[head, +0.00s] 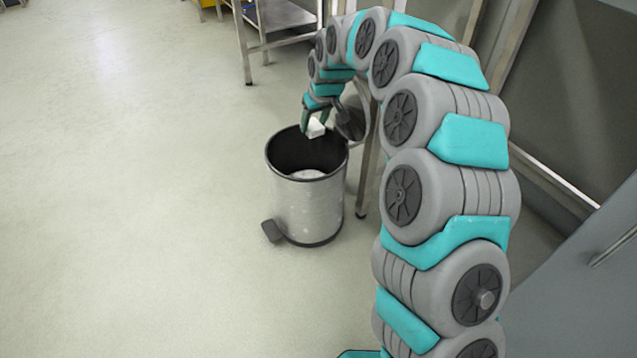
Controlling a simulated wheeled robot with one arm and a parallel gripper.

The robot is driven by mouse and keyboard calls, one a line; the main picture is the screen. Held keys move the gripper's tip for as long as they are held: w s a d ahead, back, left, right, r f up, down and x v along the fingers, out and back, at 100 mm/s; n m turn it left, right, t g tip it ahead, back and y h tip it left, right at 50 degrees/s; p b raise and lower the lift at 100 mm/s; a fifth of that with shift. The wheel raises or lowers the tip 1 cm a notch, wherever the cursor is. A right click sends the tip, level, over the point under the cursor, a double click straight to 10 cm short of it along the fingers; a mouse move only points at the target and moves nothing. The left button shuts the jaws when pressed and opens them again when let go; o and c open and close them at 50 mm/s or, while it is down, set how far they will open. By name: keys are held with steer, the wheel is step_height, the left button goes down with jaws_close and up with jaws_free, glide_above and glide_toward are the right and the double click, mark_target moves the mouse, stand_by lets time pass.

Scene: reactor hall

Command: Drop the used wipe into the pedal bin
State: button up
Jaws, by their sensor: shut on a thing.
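The pedal bin (309,208) is a metal cylinder with a dark rim and a black pedal (271,231) at its lower left. Its lid (351,119) stands raised at the back right, and something pale shows inside the bin. My gripper (316,125) points down over the back part of the bin's opening. It is shut on the used wipe (316,129), a small white piece at its fingertips, which appears at or just above rim height. My arm arches in from the right and partly hides the lid.
A metal table (281,16) with legs stands behind the bin, and a table leg is close to the bin's right side. A grey cabinet or door (590,285) is at the lower right. The pale floor (130,200) to the left is clear.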

steer(key=shift+w+f, duration=0.2)
steer(key=shift+f, duration=0.5)
step_height(320, 180, down, 6)
steer(key=shift+r+b, duration=0.15)
steer(key=shift+b, duration=0.8)
steer(key=o, duration=1.3)
steer(key=v, duration=0.7)
steer(key=shift+p, duration=0.4)
steer(key=shift+s+d+r, duration=0.15)
steer(key=shift+r, duration=0.25)
